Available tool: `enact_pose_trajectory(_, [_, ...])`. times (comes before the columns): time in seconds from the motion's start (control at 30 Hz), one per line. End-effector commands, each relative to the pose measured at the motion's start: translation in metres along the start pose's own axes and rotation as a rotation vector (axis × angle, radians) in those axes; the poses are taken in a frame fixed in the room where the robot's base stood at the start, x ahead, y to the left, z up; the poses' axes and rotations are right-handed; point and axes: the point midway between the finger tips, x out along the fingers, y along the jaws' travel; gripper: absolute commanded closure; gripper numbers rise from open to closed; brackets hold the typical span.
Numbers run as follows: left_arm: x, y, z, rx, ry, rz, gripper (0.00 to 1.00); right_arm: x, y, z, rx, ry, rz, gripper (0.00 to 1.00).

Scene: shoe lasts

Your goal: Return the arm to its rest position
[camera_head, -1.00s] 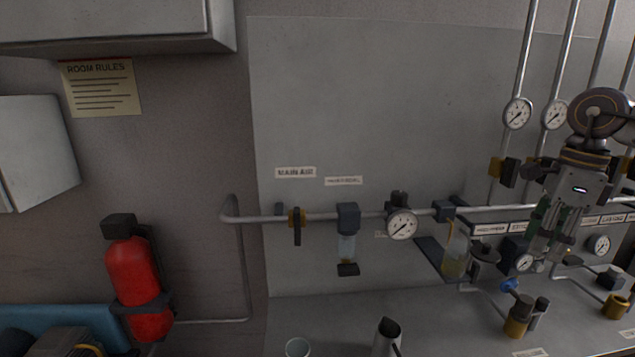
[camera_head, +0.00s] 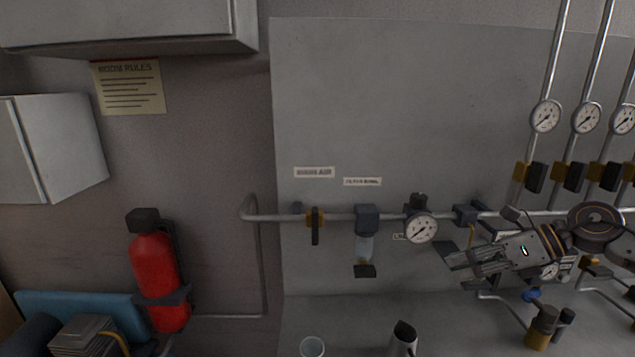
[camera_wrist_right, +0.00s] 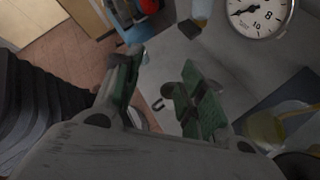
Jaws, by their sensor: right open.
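My right gripper (camera_head: 458,271) is in the right part of the head view, its arm coming in from the right edge. Its grey fingers point left and slightly down, spread apart with nothing between them. It is in front of the pipe panel, right of the round gauge (camera_head: 421,228), and covers part of the pipework. In the right wrist view the gripper (camera_wrist_right: 162,78) shows two green-padded fingers with a clear gap. A gauge face (camera_wrist_right: 257,14) shows at the upper right there.
A red fire extinguisher (camera_head: 155,270) hangs on the wall at left, near a blue object (camera_head: 75,302). A filter bowl (camera_head: 365,245) hangs from the pipe. A cup (camera_head: 312,347) and a metal vessel (camera_head: 403,340) stand at the front. The upper panel is clear.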

Motion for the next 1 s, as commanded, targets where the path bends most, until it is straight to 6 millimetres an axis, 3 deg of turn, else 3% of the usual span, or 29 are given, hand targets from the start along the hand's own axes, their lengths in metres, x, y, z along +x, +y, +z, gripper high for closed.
enact_pose_trajectory(0.2, [0.0, 0.0, 0.0, 0.0, 0.0, 0.0, 0.6, 0.027, 0.001, 0.012, 0.152, -0.224, 0.07, 0.59])
enact_pose_trajectory(0.4, [0.0, 0.0, 0.0, 0.0, 0.0, 0.0, 0.6, 0.041, -0.003, 0.023, 0.312, -0.419, 0.117, 0.59])
enact_pose_trajectory(0.7, [0.0, 0.0, 0.0, 0.0, 0.0, 0.0, 0.6, 0.051, -0.02, 0.029, 0.59, -0.694, 0.164, 0.59])
enact_pose_trajectory(1.0, [0.0, 0.0, 0.0, 0.0, 0.0, 0.0, 0.6, 0.056, -0.047, 0.016, 0.907, -0.94, 0.179, 0.59])
